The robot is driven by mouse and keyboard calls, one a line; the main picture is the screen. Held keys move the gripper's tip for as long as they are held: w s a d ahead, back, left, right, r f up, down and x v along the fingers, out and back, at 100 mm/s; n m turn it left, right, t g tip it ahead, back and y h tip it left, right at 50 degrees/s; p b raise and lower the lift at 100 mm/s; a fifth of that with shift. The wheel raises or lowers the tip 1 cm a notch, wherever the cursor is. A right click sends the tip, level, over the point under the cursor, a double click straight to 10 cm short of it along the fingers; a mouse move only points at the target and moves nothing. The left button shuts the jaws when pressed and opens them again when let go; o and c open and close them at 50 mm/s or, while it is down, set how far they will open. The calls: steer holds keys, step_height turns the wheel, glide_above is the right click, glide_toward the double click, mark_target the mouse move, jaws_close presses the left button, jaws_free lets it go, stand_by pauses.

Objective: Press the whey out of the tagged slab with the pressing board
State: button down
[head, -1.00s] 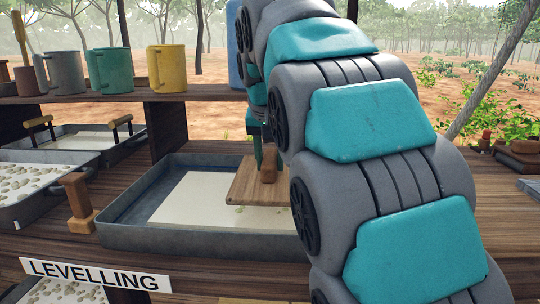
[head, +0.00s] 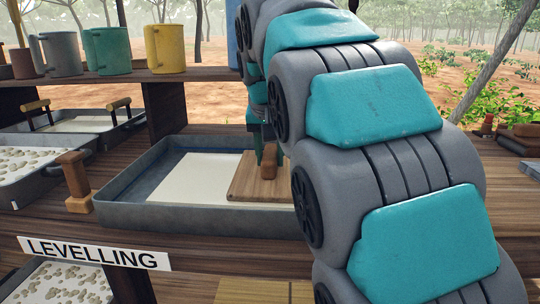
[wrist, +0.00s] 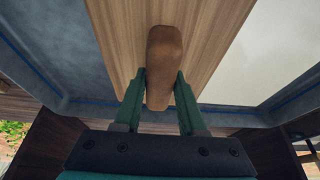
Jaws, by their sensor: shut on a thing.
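The pressing board (head: 245,184) is a flat wooden plate with an upright brown handle (head: 268,164). My gripper (wrist: 163,82) is shut on that handle, with a green finger on each side in the wrist view. The board lies over the right part of a pale, flat slab (head: 200,172) inside a grey metal tray (head: 150,215). It looks level and low on the slab, but I cannot tell whether it touches. My arm hides the tray's right end in the head view. I see no tag on the slab.
A wooden block-shaped tool (head: 77,180) stands just left of the tray. Other trays (head: 45,180) sit further left. A shelf (head: 100,78) with grey, green and yellow mugs (head: 165,48) runs behind. A "LEVELLING" sign (head: 93,252) is on the bench front. Bare bench top shows at right (head: 500,200).

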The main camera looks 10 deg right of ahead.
steer(key=shift+f+b, duration=0.35)
steer(key=shift+f, duration=0.6)
stand_by(0.7)
steer(key=shift+r+p, duration=1.85)
steer(key=shift+r, duration=1.3)
